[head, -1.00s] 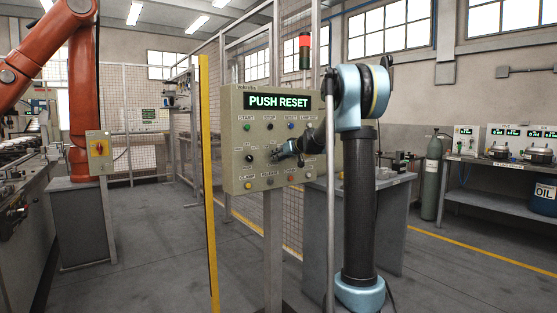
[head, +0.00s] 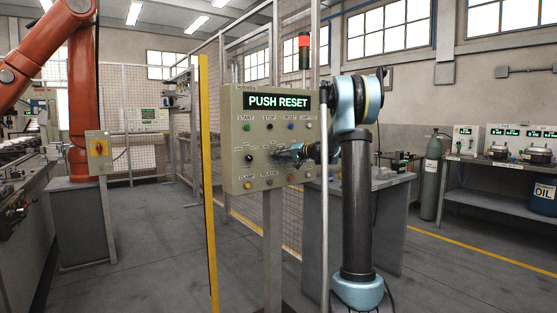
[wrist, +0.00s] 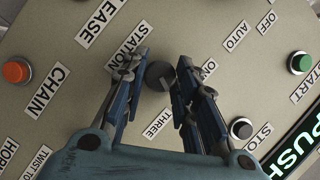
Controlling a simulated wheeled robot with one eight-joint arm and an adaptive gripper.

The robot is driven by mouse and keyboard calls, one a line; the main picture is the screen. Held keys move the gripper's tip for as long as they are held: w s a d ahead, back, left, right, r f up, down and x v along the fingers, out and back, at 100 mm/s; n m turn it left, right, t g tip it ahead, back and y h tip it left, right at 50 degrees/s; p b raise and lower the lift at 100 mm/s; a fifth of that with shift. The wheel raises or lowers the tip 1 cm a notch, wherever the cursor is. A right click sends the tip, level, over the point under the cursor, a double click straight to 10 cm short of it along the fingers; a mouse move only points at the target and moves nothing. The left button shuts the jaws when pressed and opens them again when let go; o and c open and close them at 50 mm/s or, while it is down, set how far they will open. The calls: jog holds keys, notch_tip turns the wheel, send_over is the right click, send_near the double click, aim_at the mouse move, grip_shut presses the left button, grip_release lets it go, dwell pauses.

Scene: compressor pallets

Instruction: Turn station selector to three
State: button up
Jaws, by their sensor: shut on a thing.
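The station selector (wrist: 159,75) is a small dark round knob on the beige control panel (head: 236,178). In the wrist view it lies between my two fingers, beside the tilted labels STATION and THREE. My gripper (wrist: 161,68) is shut on this knob, with one finger on each side. In the head view my gripper (head: 276,157) reaches the panel from the right and covers the selector. The knob's pointer direction cannot be made out.
Close around the selector are an orange button (wrist: 16,71), a green button (wrist: 299,62) and a dark button (wrist: 241,128). A yellow post (head: 209,190) stands left of the panel. A grey bench (head: 388,220) stands behind my arm. Open floor lies at left.

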jog(key=m, duration=0.1)
jog(key=m+y, duration=0.1)
jog(key=m, duration=0.1)
jog(key=m+y, duration=0.1)
jog(key=shift+d+f+m+t, duration=0.15)
jog(key=shift+f+m+t, duration=0.15)
jog(key=shift+t, duration=0.1)
dwell(0.4)
jog(key=o, duration=1)
jog(key=shift+o, duration=0.2)
jog(key=v, duration=1.1)
jog(key=shift+d, duration=0.45)
